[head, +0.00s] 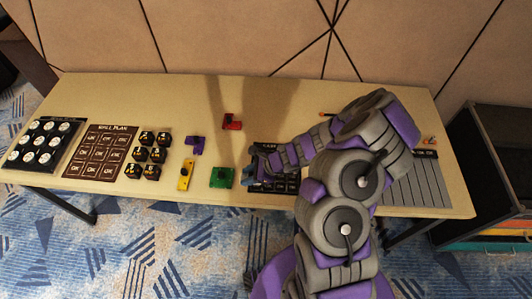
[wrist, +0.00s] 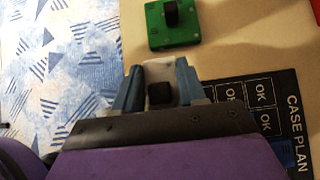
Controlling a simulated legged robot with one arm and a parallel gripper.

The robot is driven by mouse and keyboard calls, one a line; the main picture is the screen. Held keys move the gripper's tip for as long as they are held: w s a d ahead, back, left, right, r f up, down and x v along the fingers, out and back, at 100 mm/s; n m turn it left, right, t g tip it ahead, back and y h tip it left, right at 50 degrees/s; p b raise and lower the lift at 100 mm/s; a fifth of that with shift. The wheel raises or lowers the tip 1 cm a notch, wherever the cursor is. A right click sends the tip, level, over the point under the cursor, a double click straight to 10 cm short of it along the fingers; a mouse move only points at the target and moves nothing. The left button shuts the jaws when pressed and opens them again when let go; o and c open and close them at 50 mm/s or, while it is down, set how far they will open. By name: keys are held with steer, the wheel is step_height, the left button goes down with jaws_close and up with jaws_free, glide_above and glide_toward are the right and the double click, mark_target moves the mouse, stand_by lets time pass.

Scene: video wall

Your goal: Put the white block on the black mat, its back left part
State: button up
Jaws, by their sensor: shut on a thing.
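My gripper (wrist: 158,82) is shut on the white block (wrist: 160,67), which has a black knob and sits between the blue fingers. In the head view my gripper (head: 250,177) is over the left edge of the black mat (head: 264,147) marked CASE PLAN, and the block cannot be made out there. In the wrist view the mat (wrist: 291,88) lies to the right of the fingers, with OK cells. My gripper and arm hide much of the mat. Whether the block touches the surface cannot be told.
A green block (head: 222,177) is just left of my gripper, with yellow (head: 186,175), purple (head: 195,144) and red (head: 232,121) blocks nearby. Several black blocks (head: 153,139), a brown mat (head: 101,151) and a dark mat with white discs (head: 69,153) lie further left.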

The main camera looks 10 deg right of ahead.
steer(key=w, duration=0.2)
steer(key=w+d, duration=0.1)
steer(key=w+d+f+b, duration=0.1)
steer(key=w, duration=0.1)
steer(key=shift+w+d, duration=0.25)
steer(key=shift+w, duration=0.1)
steer(key=b, duration=0.1)
glide_above(262, 150)
steer(key=s, duration=0.3)
steer(key=shift+s+a+f, duration=0.1)
steer(key=shift+a+f, duration=0.1)
steer(key=shift+a, duration=0.1)
steer(key=shift+w+d, duration=0.1)
steer(key=shift+w, duration=0.35)
step_height(262, 150, down, 4)
steer(key=shift+w+r+b, duration=0.1)
steer(key=shift+r+b, duration=0.05)
steer(key=shift+b, duration=0.9)
steer(key=shift+d+r, duration=0.1)
steer(key=o, duration=1.2)
